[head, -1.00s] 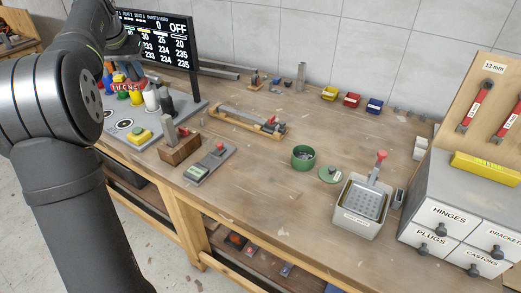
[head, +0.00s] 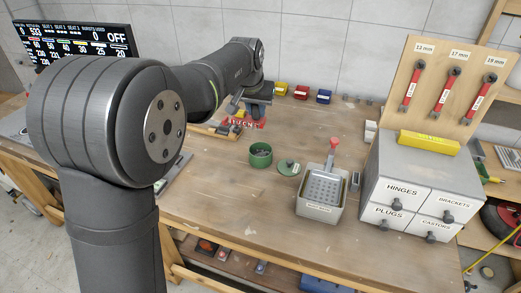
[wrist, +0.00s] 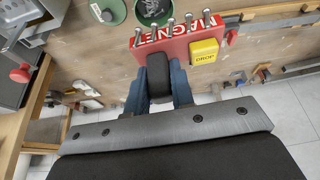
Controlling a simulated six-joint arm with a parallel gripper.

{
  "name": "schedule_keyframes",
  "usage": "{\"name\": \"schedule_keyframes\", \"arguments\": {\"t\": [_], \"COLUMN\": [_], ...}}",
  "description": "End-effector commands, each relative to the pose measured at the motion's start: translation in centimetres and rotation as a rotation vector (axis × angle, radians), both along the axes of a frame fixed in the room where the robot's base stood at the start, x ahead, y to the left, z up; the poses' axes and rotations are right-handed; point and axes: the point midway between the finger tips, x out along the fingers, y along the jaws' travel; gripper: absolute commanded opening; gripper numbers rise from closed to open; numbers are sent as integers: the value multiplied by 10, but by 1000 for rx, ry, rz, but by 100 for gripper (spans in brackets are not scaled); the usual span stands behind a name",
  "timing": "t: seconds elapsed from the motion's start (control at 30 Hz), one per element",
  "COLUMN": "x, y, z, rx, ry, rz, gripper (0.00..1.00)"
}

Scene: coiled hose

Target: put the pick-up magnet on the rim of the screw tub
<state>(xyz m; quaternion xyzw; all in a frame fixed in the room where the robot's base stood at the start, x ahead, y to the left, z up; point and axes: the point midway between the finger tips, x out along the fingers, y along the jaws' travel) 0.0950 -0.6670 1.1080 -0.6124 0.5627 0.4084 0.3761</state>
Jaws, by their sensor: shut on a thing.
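The pick-up magnet (head: 243,123) is a red block with white lettering and a yellow DROP button. In the wrist view, my gripper (wrist: 158,88) is shut on the black grip of the magnet (wrist: 178,46). Several shiny screw-like pieces line the magnet's far edge. In the head view, my gripper (head: 257,101) holds the magnet above the bench, behind the screw tub. The screw tub (head: 260,160) is a round green tub with dark contents. It also shows at the top of the wrist view (wrist: 141,14), apart from the magnet.
A green lid (head: 287,169) lies right of the tub. A grey bin (head: 320,207) with a perforated scoop and red knob stands further right, beside a drawer cabinet (head: 408,200). Small coloured bins (head: 301,92) stand at the back. Bench front of the tub is clear.

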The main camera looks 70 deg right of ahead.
Motion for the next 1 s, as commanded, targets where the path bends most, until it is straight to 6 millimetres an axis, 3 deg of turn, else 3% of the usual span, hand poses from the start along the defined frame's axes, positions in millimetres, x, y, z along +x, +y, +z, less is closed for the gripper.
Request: {"name": "schedule_keyframes", "arguments": {"t": [0.03,0.2,0.4,0.57,0.8,1.0], "x": [-26,-88,-123,-114,-63,-32], "y": [0,3,7,1,-22,-37], "z": [-4,-16,-23,-34,-67,-88], "rx": [0,0,-1,0,1,-1], "ry": [0,0,0,0,0,0], "rz": [-25,-71,-96,-95,-94,-96], "gripper": [0,0,0,0,0,0]}}
